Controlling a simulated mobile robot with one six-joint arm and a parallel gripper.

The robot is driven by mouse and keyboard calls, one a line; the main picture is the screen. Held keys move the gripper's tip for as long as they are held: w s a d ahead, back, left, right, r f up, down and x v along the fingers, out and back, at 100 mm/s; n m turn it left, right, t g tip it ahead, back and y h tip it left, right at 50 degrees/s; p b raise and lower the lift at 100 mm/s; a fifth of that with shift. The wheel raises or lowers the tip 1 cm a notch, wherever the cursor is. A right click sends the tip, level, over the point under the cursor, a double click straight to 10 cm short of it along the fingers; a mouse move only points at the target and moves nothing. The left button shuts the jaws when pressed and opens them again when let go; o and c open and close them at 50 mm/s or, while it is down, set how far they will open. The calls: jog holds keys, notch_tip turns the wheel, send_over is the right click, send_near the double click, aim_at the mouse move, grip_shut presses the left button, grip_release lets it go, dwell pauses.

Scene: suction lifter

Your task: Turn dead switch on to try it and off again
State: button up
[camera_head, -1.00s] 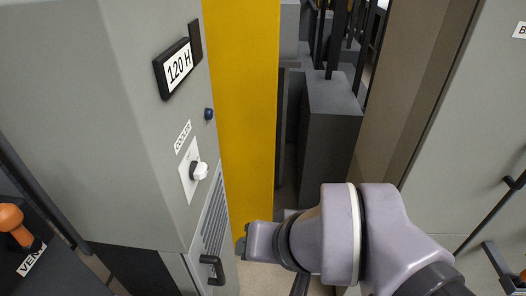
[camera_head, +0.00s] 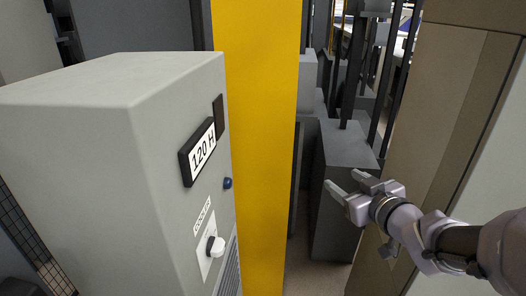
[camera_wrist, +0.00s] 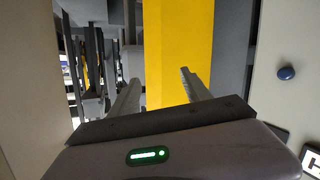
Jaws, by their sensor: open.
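My gripper (camera_head: 343,181) is open and empty, well to the right of the switch and apart from the cabinet. Its fingers point left and up in the head view. In the wrist view the open fingers (camera_wrist: 160,78) stand before a yellow post, and the switch is not in sight.
A dark-framed 120 H display (camera_head: 198,152) and a blue knob (camera_head: 227,183) are above the switch; the blue knob also shows in the wrist view (camera_wrist: 286,73). A yellow post (camera_head: 262,140) stands beside the cabinet. Dark grey blocks (camera_head: 345,150) and a brown panel (camera_head: 435,110) lie to the right.

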jog(key=s+a+f+n+g+y+p, duration=0.1)
jog(key=a+f+n+g+y, duration=0.1)
jog(key=a+n+y, duration=0.25)
jog(key=n+g+y+p, duration=0.2)
jog(key=n+g+y, duration=0.5)
jog(key=g+y, duration=0.3)
send_near(224, 247)
jog(key=shift+g+h, duration=0.5)
jog(key=shift+h, duration=0.05)
jog(key=a+b, duration=0.1)
jog(key=a, duration=0.1)
jog(key=a+b, duration=0.2)
jog(key=a, duration=0.1)
jog(key=w+a+r+b, duration=0.1)
jog(key=a, duration=0.2)
jog(key=shift+a+b, duration=0.1)
jog(key=shift+b, duration=0.25)
jog(key=shift+a, duration=0.65)
grip_shut()
